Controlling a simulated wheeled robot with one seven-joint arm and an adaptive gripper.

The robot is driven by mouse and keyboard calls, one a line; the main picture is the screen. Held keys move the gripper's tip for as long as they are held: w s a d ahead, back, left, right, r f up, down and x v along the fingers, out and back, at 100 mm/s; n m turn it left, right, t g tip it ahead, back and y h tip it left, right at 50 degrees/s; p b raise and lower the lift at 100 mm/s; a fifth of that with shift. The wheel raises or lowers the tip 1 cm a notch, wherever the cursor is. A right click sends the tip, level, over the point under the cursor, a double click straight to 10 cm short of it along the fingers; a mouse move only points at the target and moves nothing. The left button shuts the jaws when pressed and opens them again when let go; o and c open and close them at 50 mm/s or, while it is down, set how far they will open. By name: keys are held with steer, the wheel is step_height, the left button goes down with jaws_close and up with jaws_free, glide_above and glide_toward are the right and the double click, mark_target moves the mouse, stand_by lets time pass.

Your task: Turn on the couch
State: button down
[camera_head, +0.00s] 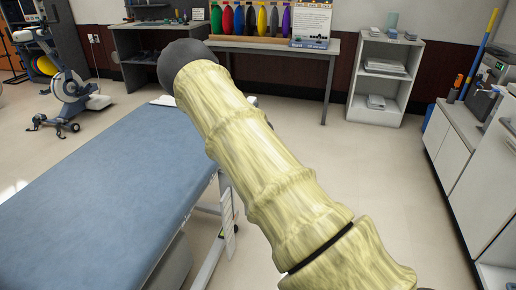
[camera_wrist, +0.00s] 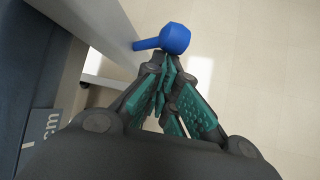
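The couch is a long blue padded treatment table (camera_head: 100,190) at the left of the head view, on a pale metal frame (camera_head: 215,235). My arm crosses in front of its right edge. In the wrist view, a dark blue side panel (camera_wrist: 25,75) is at the left, beside a pale frame bar. The head view hides my gripper.
An exercise bike (camera_head: 70,95) stands at the back left. A desk (camera_head: 275,46) and a white shelf (camera_head: 384,75) line the back wall, with white cabinets (camera_head: 480,185) at the right.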

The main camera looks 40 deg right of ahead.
steer(key=s+a+r, duration=0.4)
steer(key=s+a, duration=0.1)
steer(key=a, duration=0.1)
steer(key=shift+s+r, duration=0.15)
steer(key=shift+s, duration=0.15)
steer(key=shift+a, duration=0.1)
stand_by(0.5)
